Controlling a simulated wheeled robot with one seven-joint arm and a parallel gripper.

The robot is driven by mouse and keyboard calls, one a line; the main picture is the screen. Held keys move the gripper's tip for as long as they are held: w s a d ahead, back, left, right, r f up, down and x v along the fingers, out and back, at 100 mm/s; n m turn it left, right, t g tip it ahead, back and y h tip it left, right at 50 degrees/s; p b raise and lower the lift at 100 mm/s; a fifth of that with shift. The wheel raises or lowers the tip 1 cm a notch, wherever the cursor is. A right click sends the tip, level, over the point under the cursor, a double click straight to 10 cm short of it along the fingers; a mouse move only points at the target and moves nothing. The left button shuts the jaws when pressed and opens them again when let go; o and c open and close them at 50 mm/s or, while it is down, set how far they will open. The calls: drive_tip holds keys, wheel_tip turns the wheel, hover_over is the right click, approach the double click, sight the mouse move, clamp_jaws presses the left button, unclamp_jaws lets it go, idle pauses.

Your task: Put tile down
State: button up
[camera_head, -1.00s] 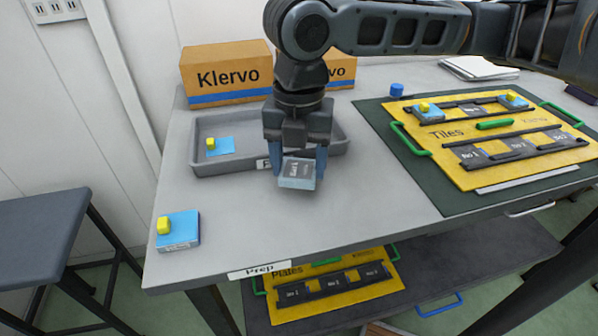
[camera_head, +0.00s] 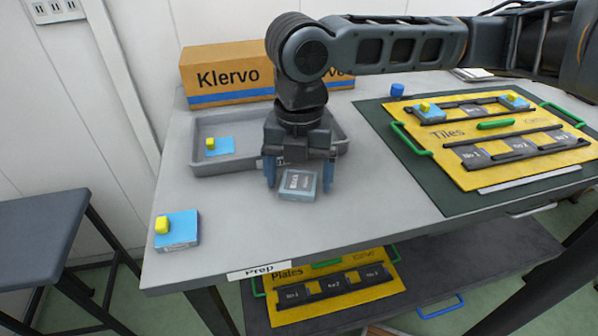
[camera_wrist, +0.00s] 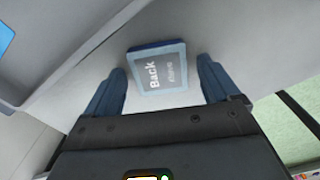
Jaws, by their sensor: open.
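A grey tile with a light blue edge (camera_head: 298,184) lies on the grey table in front of the tray. In the wrist view the tile (camera_wrist: 158,68) shows the word "Back" and a second word that is hard to read. My gripper (camera_head: 299,182) is open above the tile, with one blue finger on each side. In the wrist view a gap shows between the tile and each finger of my gripper (camera_wrist: 164,88).
A grey tray (camera_head: 240,170) holding a blue tile with a yellow knob stands behind. A similar tile (camera_head: 177,231) lies at the table's front left. The yellow Tiles board (camera_head: 460,175) is on a dark green mat at right. Boxes (camera_head: 228,72) stand at the back.

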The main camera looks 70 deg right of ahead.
sight(300, 182)
drive_tip(key=shift+r, duration=0.1)
wheel_tip(300, 182, up, 12)
drive_tip(key=p, duration=0.2)
drive_tip(key=shift+s, duration=0.1)
idle(0.7)
